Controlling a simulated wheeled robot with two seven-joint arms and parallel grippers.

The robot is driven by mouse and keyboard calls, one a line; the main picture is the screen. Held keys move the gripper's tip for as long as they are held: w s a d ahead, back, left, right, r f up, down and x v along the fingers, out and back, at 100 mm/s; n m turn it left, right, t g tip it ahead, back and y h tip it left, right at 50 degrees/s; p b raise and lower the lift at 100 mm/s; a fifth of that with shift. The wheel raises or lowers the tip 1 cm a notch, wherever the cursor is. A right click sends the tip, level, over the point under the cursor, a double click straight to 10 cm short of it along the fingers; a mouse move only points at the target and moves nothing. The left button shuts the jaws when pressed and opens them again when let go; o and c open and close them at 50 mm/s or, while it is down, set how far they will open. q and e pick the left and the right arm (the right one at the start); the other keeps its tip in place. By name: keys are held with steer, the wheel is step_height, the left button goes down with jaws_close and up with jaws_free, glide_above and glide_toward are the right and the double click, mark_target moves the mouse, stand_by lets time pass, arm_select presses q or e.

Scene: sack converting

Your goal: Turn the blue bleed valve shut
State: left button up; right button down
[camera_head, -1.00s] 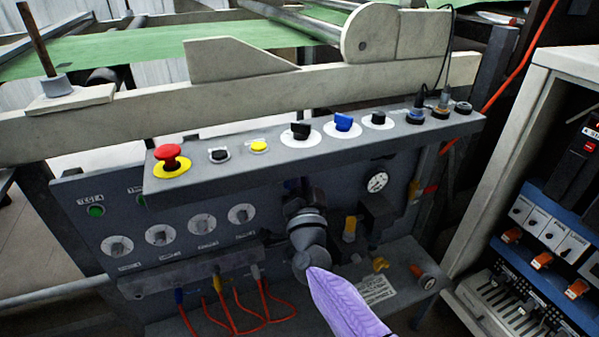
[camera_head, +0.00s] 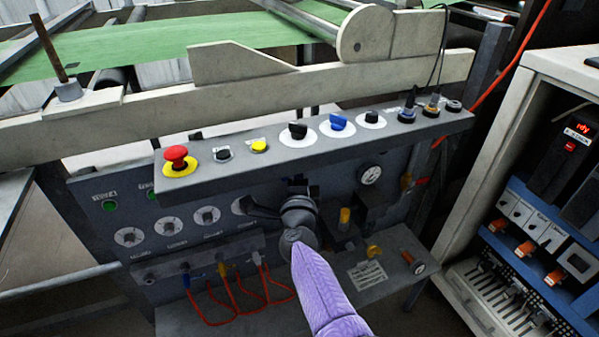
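A blue knob (camera_head: 338,122) sits on a white disc on the sloped top of the grey control panel, between two black knobs. It is the only blue turning knob I make out; I cannot tell whether it is the bleed valve. My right gripper (camera_head: 280,196) is in front of the panel face, below the black and blue knobs and apart from both. Its dark fingers blend into the dark panel, so I cannot tell how far apart they are. My purple-sleeved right arm hides part of the lower panel. My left gripper is not in view.
A red mushroom button (camera_head: 176,155) and a yellow button (camera_head: 259,146) are on the panel top at left. A pressure gauge (camera_head: 370,174) and a yellow fitting (camera_head: 345,216) are right of my gripper. Orange cables (camera_head: 232,312) loop below. A white cabinet (camera_head: 480,180) stands at right.

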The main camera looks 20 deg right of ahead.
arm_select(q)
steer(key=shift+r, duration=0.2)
arm_select(e)
steer(key=shift+f+m, duration=0.15)
steer(key=shift+m, duration=0.25)
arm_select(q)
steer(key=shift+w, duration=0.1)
arm_select(e)
steer(key=c, duration=0.6)
jaws_free()
arm_select(q)
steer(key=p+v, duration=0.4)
steer(key=p, duration=0.1)
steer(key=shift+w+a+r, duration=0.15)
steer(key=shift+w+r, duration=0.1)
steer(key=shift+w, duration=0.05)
arm_select(e)
steer(key=v, duration=1)
